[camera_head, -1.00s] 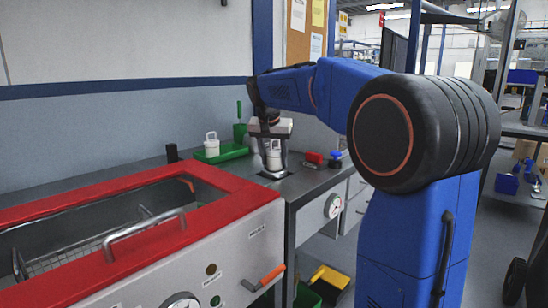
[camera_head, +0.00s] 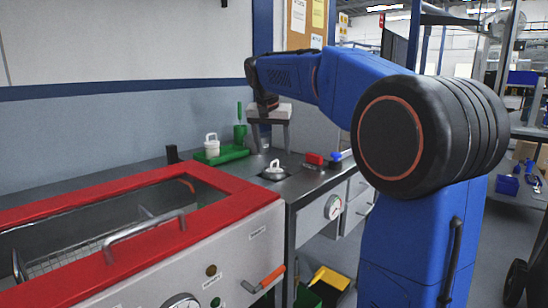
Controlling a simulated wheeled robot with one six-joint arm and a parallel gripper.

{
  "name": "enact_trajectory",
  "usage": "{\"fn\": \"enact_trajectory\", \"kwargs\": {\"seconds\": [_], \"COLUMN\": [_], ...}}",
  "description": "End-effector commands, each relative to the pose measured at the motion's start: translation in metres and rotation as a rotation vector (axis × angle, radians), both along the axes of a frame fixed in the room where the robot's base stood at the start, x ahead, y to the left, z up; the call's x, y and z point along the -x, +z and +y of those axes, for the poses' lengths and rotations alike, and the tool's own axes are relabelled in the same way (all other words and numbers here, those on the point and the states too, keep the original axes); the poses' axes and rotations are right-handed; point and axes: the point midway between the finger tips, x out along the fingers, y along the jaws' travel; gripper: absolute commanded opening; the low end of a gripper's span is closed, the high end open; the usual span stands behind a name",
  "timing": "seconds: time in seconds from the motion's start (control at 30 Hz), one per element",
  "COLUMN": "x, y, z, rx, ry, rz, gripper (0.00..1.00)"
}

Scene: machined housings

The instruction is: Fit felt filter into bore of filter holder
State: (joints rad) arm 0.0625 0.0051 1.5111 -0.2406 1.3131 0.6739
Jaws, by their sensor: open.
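A white part with a looped top, which looks like the felt filter (camera_head: 275,168), sits low in a dark square spot on the grey bench. That spot looks like the filter holder (camera_head: 264,178). Only the filter's upper part and loop show; its lower part and the bore's inside are hidden. My gripper (camera_head: 271,147) is open and empty above the filter, with its fingers pointing down and a gap below them. A similar white part with a loop (camera_head: 212,147) stands upright on the green tray (camera_head: 236,153) to the left.
A green cup (camera_head: 240,133) stands at the tray's back, and a black cylinder (camera_head: 172,154) to its left. A red block (camera_head: 314,158) and a blue-topped item (camera_head: 336,158) lie right of the holder. A red-rimmed basin (camera_head: 105,202) fills the front left.

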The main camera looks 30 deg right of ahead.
Motion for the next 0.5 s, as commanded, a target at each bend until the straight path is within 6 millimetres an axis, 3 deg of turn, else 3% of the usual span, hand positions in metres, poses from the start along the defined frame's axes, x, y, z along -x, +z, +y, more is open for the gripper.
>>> {"fn": "enact_trajectory", "kwargs": {"seconds": [0.2,0.5], "x": [0.012,0.021], "y": [0.040,0.068], "z": [0.011,0.019], "rx": [0.000,0.000], "ry": [0.002,0.001], "rz": [-0.002,0.000], "gripper": [0.66,0.66]}}
